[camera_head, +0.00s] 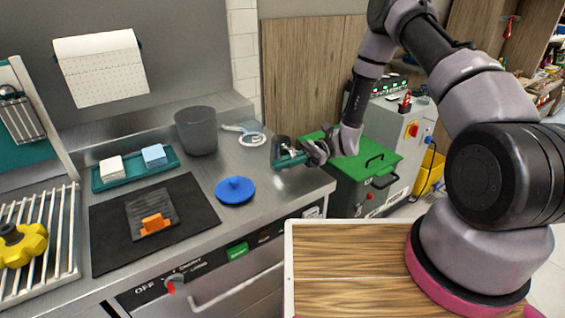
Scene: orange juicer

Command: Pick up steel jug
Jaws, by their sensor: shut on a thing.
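The steel jug (281,146) is a small dark metallic vessel at the right end of the steel counter, with a teal part, seemingly its handle, on the gripper side. My gripper (307,156) reaches in from the right and is shut on this teal part. The jug looks roughly upright. Whether its base touches the counter or is slightly above it cannot be told from this view. The fingertips are small and partly hidden against the teal part.
A grey bin (196,131), a blue lidded disc (235,190) and a pale blue-and-white tool (247,134) stand left of the jug. A teal tray (126,182) holds two sponges. A black mat (105,243) lies in front. A green-topped machine (372,158) stands behind my gripper.

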